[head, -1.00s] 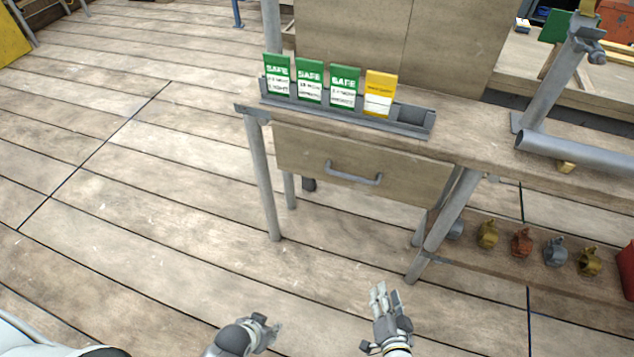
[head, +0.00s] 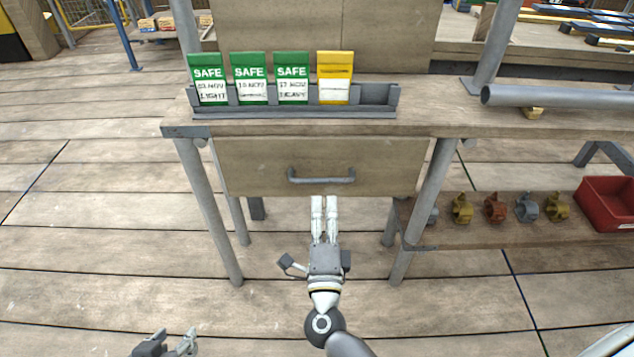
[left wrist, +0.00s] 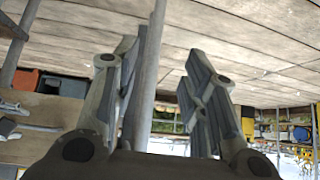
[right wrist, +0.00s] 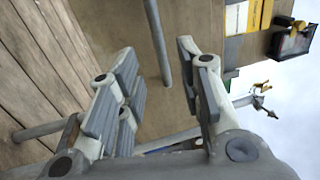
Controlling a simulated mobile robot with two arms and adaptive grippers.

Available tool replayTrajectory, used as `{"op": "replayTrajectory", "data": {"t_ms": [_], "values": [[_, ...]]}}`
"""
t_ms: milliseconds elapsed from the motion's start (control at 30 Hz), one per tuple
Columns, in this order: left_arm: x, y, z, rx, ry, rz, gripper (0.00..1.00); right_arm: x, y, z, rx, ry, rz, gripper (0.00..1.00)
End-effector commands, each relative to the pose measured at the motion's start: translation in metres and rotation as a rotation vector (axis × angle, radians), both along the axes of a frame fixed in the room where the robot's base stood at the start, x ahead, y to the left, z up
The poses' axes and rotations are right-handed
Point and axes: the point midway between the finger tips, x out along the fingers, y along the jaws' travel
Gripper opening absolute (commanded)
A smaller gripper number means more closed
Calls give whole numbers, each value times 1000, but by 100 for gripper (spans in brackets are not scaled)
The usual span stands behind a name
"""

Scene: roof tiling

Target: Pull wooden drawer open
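The wooden drawer (head: 250,165) sits under the workbench top, its front close beneath the top's edge. Its grey bar handle (head: 321,180) is at the middle of the front. My right gripper (head: 325,200) points at the drawer with its fingertips just below the handle in the head view. In the right wrist view my right fingers (right wrist: 155,55) are spread, and the handle (right wrist: 158,42) shows between them beyond the tips; no contact shows. My left gripper (head: 178,342) is low at the bottom left, away from the drawer. Its fingers (left wrist: 160,60) are apart and empty.
A grey rack (head: 365,98) with green and yellow cards stands on the workbench (head: 430,117). Metal legs (head: 210,215) flank the drawer. A lower shelf (head: 480,232) at right holds several clamps and a red bin (head: 608,205). The floor in front is clear.

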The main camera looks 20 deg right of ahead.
Motion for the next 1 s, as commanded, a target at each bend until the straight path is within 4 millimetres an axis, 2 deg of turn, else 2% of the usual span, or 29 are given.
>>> {"op": "replayTrajectory", "data": {"t_ms": [200, 400, 567, 833, 1000], "values": [[13, -5, 7, -16, -72, -5, 40, 42, -12, 8, -2, -3, 0, 34], [24, -9, 15, -30, -137, -11, 40, 69, -20, 13, -2, 0, 1, 34], [28, -10, 19, -36, -163, -12, 40, 78, -22, 15, -4, 1, 1, 34], [29, -10, 20, -36, -167, -12, 40, 79, -23, 15, -4, 2, 1, 34], [29, -10, 20, -36, -166, -12, 40, 79, -23, 15, -4, 1, 0, 13]]}}
